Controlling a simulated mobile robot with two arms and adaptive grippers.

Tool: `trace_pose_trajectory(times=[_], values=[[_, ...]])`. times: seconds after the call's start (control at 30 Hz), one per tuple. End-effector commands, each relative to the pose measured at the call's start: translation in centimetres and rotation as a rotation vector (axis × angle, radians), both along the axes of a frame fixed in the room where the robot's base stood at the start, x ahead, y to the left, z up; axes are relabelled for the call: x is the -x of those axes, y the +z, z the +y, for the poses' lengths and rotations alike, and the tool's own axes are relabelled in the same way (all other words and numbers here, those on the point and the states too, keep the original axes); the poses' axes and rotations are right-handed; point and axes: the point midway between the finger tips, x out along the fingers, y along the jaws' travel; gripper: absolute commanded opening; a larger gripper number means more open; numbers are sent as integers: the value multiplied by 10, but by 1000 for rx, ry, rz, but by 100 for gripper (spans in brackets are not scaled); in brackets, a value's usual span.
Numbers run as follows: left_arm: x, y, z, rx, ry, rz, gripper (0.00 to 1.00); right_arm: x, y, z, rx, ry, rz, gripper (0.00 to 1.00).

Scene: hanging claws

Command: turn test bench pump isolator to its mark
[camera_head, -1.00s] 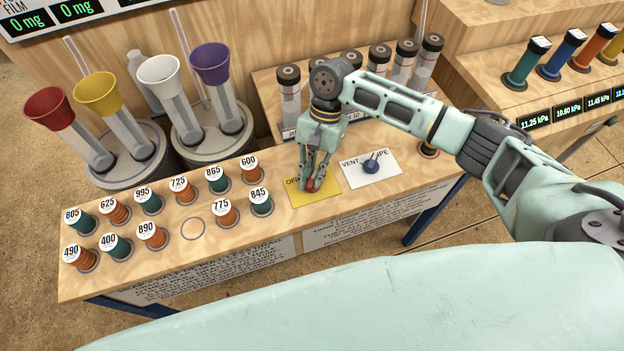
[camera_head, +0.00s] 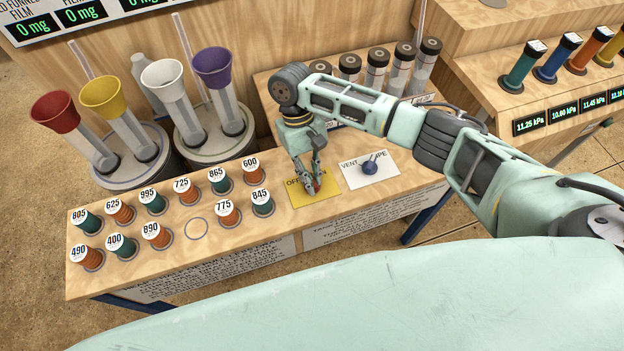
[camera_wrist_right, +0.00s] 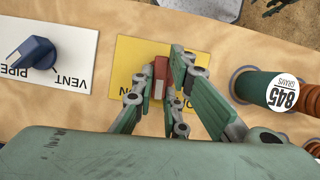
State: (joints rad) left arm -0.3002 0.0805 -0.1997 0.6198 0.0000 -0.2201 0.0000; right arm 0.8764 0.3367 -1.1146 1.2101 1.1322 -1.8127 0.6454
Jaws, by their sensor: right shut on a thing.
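The pump isolator is a red knob (camera_wrist_right: 161,78) with a pale mark, on a yellow plate (camera_head: 325,197) at the front right of the wooden bench. The plate's lettering is partly covered by my fingers; "OF" shows at its left in the head view. My right gripper (camera_head: 312,189) reaches down onto the knob; in the right wrist view its fingers (camera_wrist_right: 160,88) are shut on the knob from both sides. The knob's exact angle against its mark is hard to tell. My left gripper is not in view.
Beside the yellow plate, a white VENT/PIPE plate carries a blue knob (camera_head: 370,167). Several numbered spools, such as 845 (camera_head: 263,204), stand to the left. Capped vials (camera_head: 401,67) and coloured funnels (camera_head: 213,66) stand behind. An empty ring (camera_head: 196,229) marks the bench.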

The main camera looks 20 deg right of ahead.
Motion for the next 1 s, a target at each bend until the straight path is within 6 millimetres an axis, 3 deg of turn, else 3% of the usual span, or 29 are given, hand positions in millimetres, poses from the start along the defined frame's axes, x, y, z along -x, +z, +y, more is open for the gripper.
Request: trace_pose_trajectory(times=[0.13,0.53,0.87,0.9,1.0], values=[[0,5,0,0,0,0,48,5,-4,1,2,155,12,0],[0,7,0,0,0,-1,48,6,-4,2,0,227,13,0],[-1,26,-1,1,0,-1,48,7,-3,4,0,638,14,0],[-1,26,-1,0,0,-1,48,7,-4,4,-1,655,14,13],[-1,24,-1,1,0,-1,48,7,-6,3,-1,647,13,22]])
